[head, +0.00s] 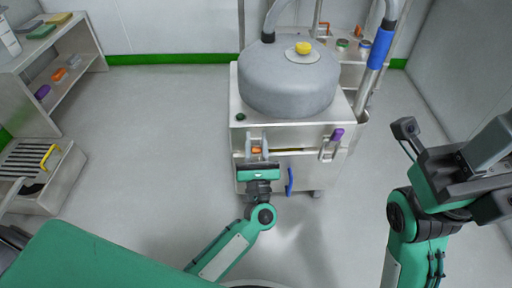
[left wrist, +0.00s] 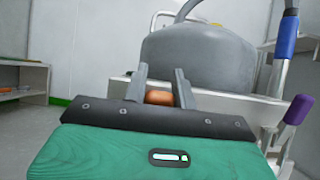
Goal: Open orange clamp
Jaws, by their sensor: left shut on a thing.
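The orange clamp (head: 256,150) is on the front of the steel cabinet, near its left side and below the top edge. Only a small orange part of it shows between my fingers. My left gripper (head: 257,148) is at the cabinet front with its fingers on either side of the orange part, shut on it. In the left wrist view the orange clamp (left wrist: 159,96) sits between the two grey fingers. My right gripper (head: 480,165) is raised at the right, away from the cabinet; its fingertips are not clear.
A grey rounded vessel (head: 290,80) with a yellow knob stands on the steel cabinet (head: 280,130). A purple-handled clamp (head: 335,138) and a blue handle (head: 290,181) are on the front. A blue-gripped pole (head: 381,50) rises at the right. Shelves stand left; open floor lies between.

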